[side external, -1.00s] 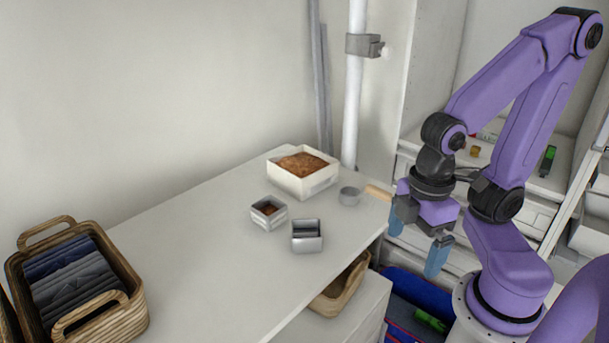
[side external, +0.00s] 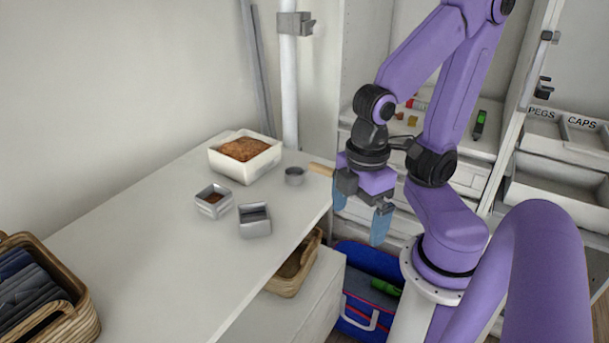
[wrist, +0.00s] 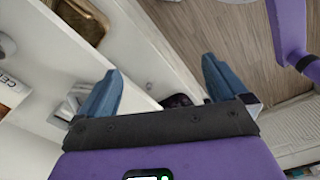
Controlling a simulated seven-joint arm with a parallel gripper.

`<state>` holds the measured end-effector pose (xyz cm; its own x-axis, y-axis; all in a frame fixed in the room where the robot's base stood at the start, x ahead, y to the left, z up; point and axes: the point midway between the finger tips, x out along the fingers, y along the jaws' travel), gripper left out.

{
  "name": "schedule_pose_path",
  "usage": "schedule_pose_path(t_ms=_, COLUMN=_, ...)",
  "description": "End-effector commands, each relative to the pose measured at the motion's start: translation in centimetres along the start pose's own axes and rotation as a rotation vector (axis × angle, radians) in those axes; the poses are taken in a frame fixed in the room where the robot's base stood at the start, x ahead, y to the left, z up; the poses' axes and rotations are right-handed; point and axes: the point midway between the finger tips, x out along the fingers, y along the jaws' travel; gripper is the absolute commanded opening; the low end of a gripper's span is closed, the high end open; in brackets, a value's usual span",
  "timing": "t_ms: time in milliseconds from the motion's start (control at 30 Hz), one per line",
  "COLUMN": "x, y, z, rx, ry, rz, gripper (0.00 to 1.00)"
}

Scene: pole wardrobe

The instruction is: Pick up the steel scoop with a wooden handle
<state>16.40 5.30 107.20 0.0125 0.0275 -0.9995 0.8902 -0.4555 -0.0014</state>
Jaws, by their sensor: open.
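The steel scoop (side external: 294,176) lies on the white worktop near its right end. Its wooden handle (side external: 320,169) points right, toward my gripper. My gripper (side external: 361,212) is open and empty, with its blue fingers pointing down. It is just right of the handle, past the worktop's edge, and appears apart from the scoop. In the wrist view my open fingers (wrist: 160,75) have nothing between them, and I cannot make out the scoop there.
A white box with a brown top (side external: 243,149) and two small metal tins (side external: 213,208) (side external: 254,231) stand left of the scoop. A wicker basket (side external: 85,325) holds dark folded cloth. A white pole (side external: 289,90) rises behind. A blue bag (side external: 350,318) lies below.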

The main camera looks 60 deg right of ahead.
Motion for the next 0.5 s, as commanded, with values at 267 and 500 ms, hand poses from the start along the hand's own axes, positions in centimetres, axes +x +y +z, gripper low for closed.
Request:
schedule_pose_path(t_ms=267, x=0.0, y=0.0, z=0.0, rx=0.000, ry=0.000, rz=0.000, gripper=1.00)
schedule_pose_path(t_ms=500, x=-0.8, y=2.0, z=-0.9, rx=-0.043, ry=-0.018, rz=0.027, gripper=1.00)
